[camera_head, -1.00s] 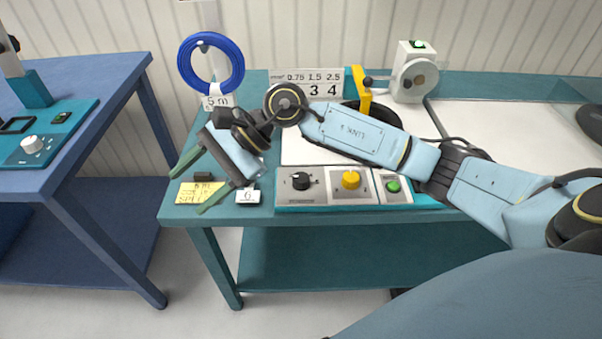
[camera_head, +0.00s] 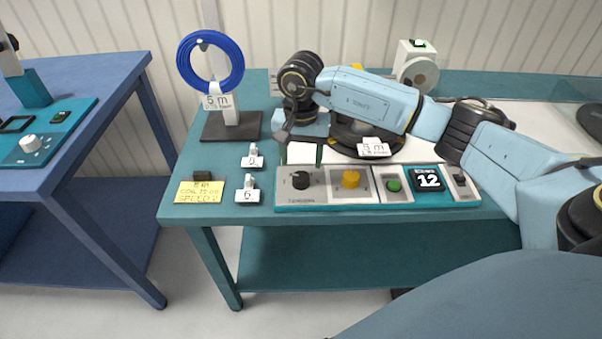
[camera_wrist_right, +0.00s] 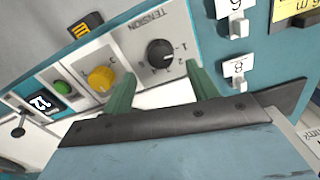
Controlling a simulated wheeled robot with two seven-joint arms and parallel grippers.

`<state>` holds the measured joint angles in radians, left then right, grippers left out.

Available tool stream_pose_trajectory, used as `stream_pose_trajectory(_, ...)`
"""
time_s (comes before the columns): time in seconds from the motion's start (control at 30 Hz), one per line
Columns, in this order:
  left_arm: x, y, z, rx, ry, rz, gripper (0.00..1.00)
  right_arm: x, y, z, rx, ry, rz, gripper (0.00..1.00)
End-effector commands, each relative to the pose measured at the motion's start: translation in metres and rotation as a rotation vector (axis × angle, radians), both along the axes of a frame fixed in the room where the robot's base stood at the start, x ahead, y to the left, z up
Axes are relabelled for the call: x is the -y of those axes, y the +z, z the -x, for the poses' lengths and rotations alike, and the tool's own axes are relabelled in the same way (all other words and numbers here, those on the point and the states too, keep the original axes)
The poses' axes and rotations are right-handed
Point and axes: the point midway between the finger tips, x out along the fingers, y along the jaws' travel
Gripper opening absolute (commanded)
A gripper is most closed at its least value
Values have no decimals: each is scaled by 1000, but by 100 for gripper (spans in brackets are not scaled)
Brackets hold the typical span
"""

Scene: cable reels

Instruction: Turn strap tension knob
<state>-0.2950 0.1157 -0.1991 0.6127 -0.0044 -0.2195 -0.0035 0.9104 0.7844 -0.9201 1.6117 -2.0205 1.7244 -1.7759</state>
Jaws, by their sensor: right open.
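The black tension knob (camera_head: 300,180) sits on a grey plate at the left end of the teal control panel (camera_head: 440,203). In the right wrist view the knob (camera_wrist_right: 160,53) shows beside the word TENSION and a numbered scale. My right gripper (camera_head: 301,158) is open and empty, pointing down just behind the knob. In the right wrist view its two green fingers (camera_wrist_right: 160,82) stand apart, with the knob beyond and between their tips. I cannot tell whether they touch the panel. My left gripper is not in view.
Two numbered tags (camera_head: 247,190) and a yellow note (camera_head: 199,192) lie left. A blue cable coil (camera_head: 211,63) hangs behind; a black reel (camera_head: 350,140) lies under my arm.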

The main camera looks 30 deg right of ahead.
Motion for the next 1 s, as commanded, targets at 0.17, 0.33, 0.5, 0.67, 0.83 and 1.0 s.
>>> stream_pose_trajectory(0.17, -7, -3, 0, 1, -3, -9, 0, -1, -34, 1, -4, 0, -2, 59)
stream_pose_trajectory(0.33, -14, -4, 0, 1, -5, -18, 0, -1, -52, 0, -1, -1, -2, 59)
stream_pose_trajectory(0.5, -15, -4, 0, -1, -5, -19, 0, -1, -57, 0, 1, 0, -1, 59)
stream_pose_trajectory(0.67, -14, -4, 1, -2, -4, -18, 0, -1, -57, 0, 1, 0, -1, 59)
stream_pose_trajectory(0.83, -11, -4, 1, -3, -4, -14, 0, -1, -57, 0, 1, 0, -2, 43)
stream_pose_trajectory(1.0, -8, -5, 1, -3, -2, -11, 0, -1, -56, 0, 1, 0, -2, 21)
